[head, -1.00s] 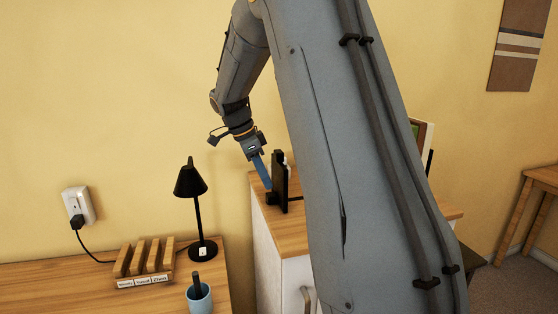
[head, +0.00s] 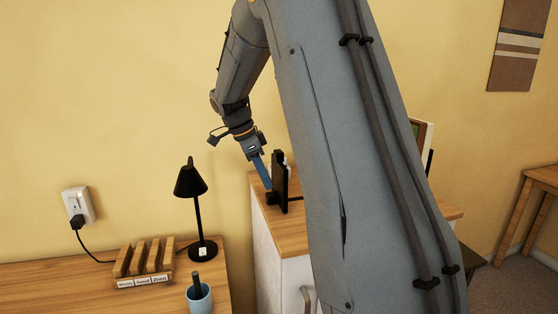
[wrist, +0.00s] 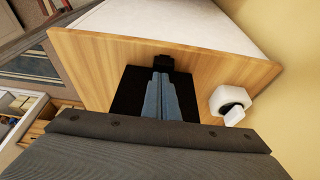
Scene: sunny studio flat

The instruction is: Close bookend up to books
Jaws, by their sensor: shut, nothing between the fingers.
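The black bookend (head: 279,182) stands upright near the left end of a wooden cabinet top (head: 290,237). My gripper (head: 266,182) is shut, its blue fingers angled down close against the left side of the bookend. In the wrist view, the shut fingers (wrist: 161,78) lie over the bookend's dark plate (wrist: 128,92), with a small black block at their tips. Whether they touch it I cannot tell. The books are not clearly visible; my arm hides much of the cabinet top to the right of the bookend.
A white rounded object (wrist: 230,101) with a dark opening is beside the bookend, near the wall. Left of the cabinet, a desk (head: 75,280) holds a black lamp (head: 190,182), a slotted wooden rack (head: 145,263) and a blue cup (head: 199,301). The yellow wall is close behind.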

